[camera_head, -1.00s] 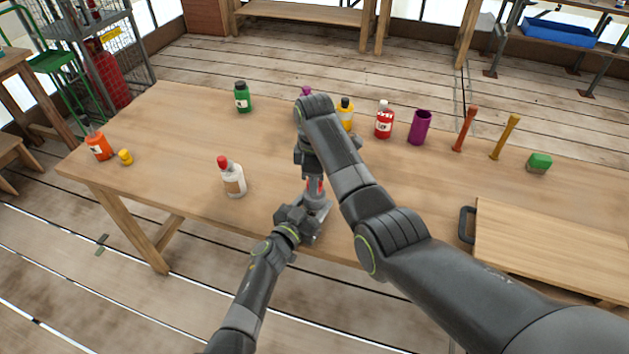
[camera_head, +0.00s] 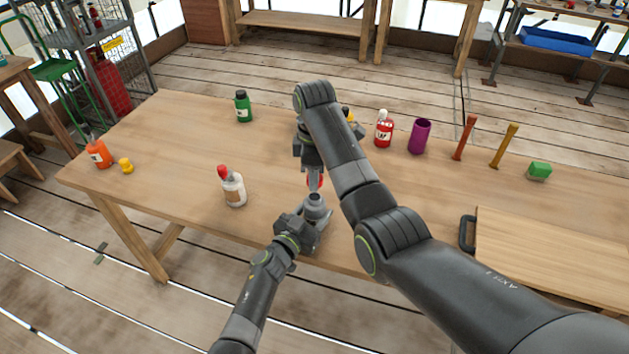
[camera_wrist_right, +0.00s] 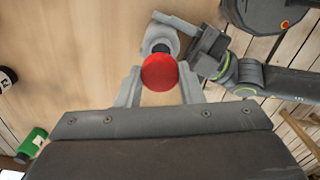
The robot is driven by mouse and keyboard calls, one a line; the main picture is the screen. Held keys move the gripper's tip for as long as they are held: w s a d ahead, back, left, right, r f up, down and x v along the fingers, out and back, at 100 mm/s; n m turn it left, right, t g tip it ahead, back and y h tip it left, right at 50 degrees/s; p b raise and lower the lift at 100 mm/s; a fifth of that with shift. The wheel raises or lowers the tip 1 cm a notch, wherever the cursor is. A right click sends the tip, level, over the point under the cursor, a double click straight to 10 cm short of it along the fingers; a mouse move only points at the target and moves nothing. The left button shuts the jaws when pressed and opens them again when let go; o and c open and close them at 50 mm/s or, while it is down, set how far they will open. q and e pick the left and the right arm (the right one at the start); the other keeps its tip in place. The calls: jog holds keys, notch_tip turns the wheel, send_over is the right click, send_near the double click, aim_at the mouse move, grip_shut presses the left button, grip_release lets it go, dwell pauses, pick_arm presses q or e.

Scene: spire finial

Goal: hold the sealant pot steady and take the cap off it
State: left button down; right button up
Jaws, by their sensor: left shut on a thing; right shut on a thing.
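The sealant pot (camera_head: 317,207) is small and grey and stands upright near the table's front edge. My left gripper (camera_head: 312,224) is shut on it from the front left; its fingers hide part of the body. The red cap (camera_wrist_right: 159,72) is between the fingers of my right gripper (camera_wrist_right: 158,86), which is shut on it. In the head view the cap (camera_head: 314,181) is just above the pot's grey neck, with a small space between them. In the right wrist view the pot's dark top (camera_wrist_right: 160,47) shows beside the cap. My right arm partly hides this area.
A white bottle with a red top (camera_head: 233,187) stands left of the pot. An orange bottle (camera_head: 98,154), a yellow piece (camera_head: 126,165) and a green bottle (camera_head: 242,106) are farther off. A red bottle (camera_head: 384,128) and purple cup (camera_head: 420,136) stand right. A wooden board (camera_head: 550,250) lies front right.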

pick_arm(q)
jog(key=c, duration=0.5)
grip_release()
jog(key=shift+a, duration=0.1)
